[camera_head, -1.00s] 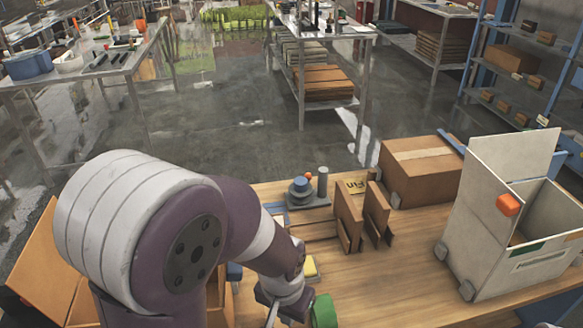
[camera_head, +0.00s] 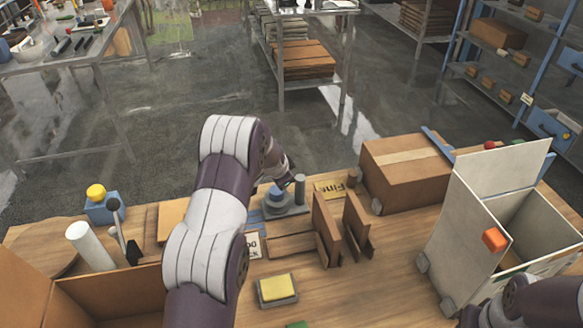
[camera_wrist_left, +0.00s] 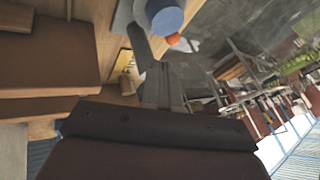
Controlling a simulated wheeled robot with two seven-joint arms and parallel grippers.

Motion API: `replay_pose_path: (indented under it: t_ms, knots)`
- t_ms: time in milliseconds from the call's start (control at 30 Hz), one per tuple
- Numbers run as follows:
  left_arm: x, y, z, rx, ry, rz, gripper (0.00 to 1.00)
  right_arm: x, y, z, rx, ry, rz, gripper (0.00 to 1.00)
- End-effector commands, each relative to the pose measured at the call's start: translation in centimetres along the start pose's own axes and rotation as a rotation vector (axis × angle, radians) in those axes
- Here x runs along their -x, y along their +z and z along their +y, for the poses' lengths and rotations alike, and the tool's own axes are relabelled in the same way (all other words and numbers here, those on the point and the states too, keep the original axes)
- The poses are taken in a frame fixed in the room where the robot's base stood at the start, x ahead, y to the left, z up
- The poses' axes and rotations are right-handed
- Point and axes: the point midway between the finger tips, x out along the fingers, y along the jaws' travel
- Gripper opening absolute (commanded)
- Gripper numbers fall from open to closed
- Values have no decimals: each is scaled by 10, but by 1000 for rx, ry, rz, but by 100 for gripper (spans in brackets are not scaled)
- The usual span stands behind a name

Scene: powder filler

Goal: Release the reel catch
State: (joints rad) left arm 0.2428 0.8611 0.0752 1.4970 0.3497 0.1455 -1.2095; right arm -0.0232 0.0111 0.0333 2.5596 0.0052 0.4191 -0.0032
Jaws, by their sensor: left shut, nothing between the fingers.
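The reel device stands near the back edge of the wooden table. It has a blue reel (camera_head: 275,197) on a grey base (camera_head: 294,211), with a grey post (camera_head: 300,184) at its right. My left gripper (camera_head: 288,183) is over its back right side, close to the post; contact cannot be told. In the left wrist view the shut, empty left gripper (camera_wrist_left: 162,82) points toward the blue reel (camera_wrist_left: 165,15) and a small orange knob (camera_wrist_left: 173,39). The knob is hidden in the head view. Only part of my right arm shows at bottom right; its gripper is out of frame.
Upright brown boards (camera_head: 326,228) stand just right of the reel device. A cardboard box (camera_head: 405,170) and a white open bin (camera_head: 465,220) stand farther right. A yellow sponge (camera_head: 277,288) lies in front.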

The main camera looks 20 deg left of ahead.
Motion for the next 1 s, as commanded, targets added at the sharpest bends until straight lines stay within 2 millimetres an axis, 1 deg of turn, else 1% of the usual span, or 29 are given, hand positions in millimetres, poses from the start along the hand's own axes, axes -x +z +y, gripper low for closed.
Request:
replay_pose_path:
  t_ms: [67, 367, 467, 567, 800, 900, 1000]
  knots:
    - [-3, 0, -4, -11, -8, 3, 0, 1, 0, 0, 0, 0, -1, 43]
    - [-5, 0, -4, -13, -8, 3, 0, 1, 0, 0, 0, 0, -1, 43]
    - [-12, 0, -4, -13, -6, 2, 0, 5, 0, 0, 0, 0, 0, 43]
    - [-27, 0, -4, -12, -5, 1, 0, 11, -1, 0, 0, 0, 0, 43]
    - [-73, -1, -4, -13, -5, 2, 0, 29, -3, 0, 0, 0, 0, 43]
    - [-89, -1, -4, -13, -7, 4, 0, 31, -4, 0, 0, 0, 0, 43]
    - [-98, -1, -4, -13, -7, 4, 0, 32, -4, 0, 0, 0, 0, 43]
